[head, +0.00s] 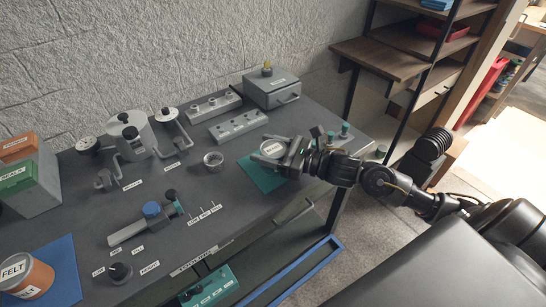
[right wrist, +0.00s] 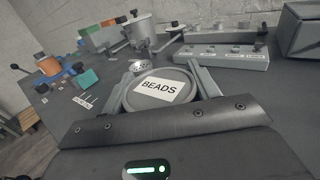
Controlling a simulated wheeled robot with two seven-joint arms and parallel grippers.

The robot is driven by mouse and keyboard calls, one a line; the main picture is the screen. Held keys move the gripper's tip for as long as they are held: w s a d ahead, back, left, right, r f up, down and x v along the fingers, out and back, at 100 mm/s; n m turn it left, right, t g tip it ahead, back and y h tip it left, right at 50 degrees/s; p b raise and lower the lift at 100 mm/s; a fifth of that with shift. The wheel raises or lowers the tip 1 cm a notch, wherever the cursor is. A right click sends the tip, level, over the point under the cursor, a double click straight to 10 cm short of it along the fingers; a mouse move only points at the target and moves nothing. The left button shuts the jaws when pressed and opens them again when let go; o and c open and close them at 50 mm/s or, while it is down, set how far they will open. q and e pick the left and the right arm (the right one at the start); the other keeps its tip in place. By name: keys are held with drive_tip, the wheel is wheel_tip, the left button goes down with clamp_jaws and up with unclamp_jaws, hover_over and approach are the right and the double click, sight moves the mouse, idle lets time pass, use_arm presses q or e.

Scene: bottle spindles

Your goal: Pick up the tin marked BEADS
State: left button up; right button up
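The tin marked BEADS (head: 273,148) has a grey lid with a white label and is at the green mat (head: 262,175) on the right part of the bench. My right gripper (head: 280,151) reaches in from the right at the tin. In the right wrist view the lid of the BEADS tin (right wrist: 160,87) lies between my two fingers (right wrist: 163,88), one along each side. The gaps beside the lid are very small, and I cannot tell whether the fingers press on it. The tin's lower part is hidden. My left gripper is not in view.
An orange FELT tin (head: 27,275) stands on a blue mat (head: 64,262) at the front left. A small metal cup (head: 213,161), a grey block with knobs (head: 236,126) and a grey box (head: 272,90) stand near the BEADS tin. The bench's front edge is close.

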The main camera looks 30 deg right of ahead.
sight(267, 149)
drive_tip(key=c, duration=0.5)
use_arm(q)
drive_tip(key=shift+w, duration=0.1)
